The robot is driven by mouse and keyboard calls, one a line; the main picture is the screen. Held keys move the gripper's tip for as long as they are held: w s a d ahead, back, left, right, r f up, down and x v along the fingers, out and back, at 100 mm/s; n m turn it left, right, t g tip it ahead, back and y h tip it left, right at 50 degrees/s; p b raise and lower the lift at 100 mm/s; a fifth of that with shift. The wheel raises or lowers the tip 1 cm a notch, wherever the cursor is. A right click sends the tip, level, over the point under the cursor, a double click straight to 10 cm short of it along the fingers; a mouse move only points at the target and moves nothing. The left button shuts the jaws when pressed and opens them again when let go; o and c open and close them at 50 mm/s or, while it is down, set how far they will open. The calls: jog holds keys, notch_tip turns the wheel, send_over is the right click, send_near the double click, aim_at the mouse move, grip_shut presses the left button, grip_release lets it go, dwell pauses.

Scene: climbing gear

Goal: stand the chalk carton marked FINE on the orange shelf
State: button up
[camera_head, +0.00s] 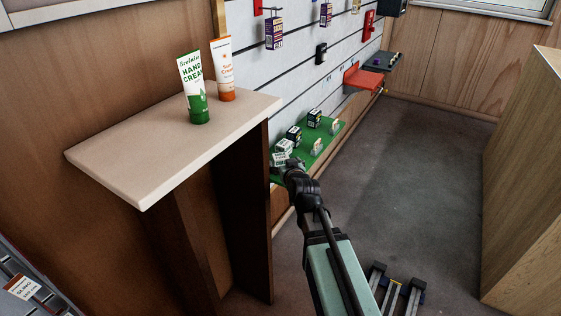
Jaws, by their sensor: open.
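My gripper (292,165) reaches to the near end of the green shelf (303,158), right by a pale carton (279,158). It is open; the fingers are small and dark, and I cannot tell whether they touch that carton. Several dark-and-white cartons stand in a row behind it on the green shelf, including a middle one (294,134) and a far one (314,118). Their print is too small to read, so I cannot tell which says FINE. The orange shelf (364,78) is farther along the slatted wall; no carton shows on it.
Small pale tags (317,147) stand along the green shelf's front. A beige ledge (160,150) at left holds a green-and-white hand cream tube (193,90) and an orange-and-white tube (223,70). Packs (274,33) hang above.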

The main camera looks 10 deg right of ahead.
aim_at(282, 158)
jog(key=shift+b+x, duration=0.35)
jog(key=shift+x, duration=3.25)
jog(key=shift+s+d+f, duration=0.1)
jog(key=c, duration=1.4)
jog(key=shift+c, duration=0.2)
